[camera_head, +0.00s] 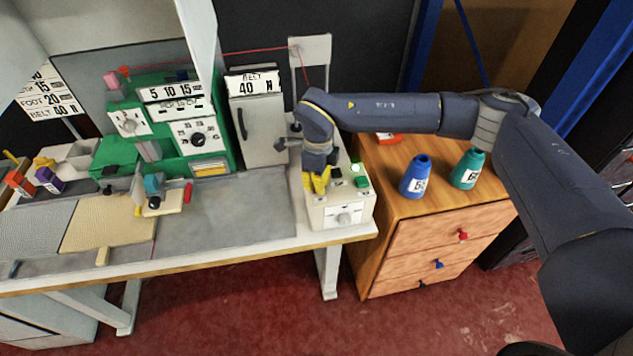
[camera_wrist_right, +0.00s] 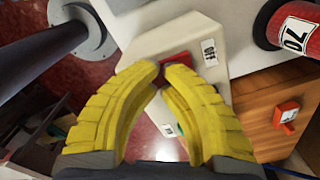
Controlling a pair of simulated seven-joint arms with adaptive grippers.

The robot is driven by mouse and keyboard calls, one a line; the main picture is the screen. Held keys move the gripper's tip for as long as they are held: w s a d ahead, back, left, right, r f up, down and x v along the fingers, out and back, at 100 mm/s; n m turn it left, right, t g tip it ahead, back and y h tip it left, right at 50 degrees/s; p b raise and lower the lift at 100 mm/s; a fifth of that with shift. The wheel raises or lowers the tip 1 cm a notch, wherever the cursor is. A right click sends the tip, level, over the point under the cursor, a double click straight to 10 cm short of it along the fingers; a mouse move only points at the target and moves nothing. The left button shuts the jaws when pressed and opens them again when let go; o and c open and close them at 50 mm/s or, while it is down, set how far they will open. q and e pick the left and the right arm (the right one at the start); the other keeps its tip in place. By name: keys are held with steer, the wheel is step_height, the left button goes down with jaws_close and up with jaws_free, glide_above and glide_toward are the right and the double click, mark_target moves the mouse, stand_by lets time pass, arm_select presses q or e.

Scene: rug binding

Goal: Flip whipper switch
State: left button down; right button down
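A white control box (camera_head: 340,215) stands at the right end of the workbench, with a dial on its front and a green button (camera_head: 362,182) on top. My right gripper (camera_head: 317,190) is over its left side, fingers pointing down. In the right wrist view my yellow fingertips (camera_wrist_right: 163,72) are together or almost so, with nothing seen held between them. Just beyond them is a red switch (camera_wrist_right: 178,61) on the white box, partly hidden by the fingers, with a small label (camera_wrist_right: 209,52) beside it. I cannot tell whether the tips touch the switch. My left gripper is not in view.
A grey cabinet (camera_head: 258,130) and a green machine (camera_head: 190,135) stand behind. The grey bench top (camera_head: 240,210) left of the box is mostly clear.

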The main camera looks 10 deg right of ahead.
steer(key=shift+r, duration=3.45)
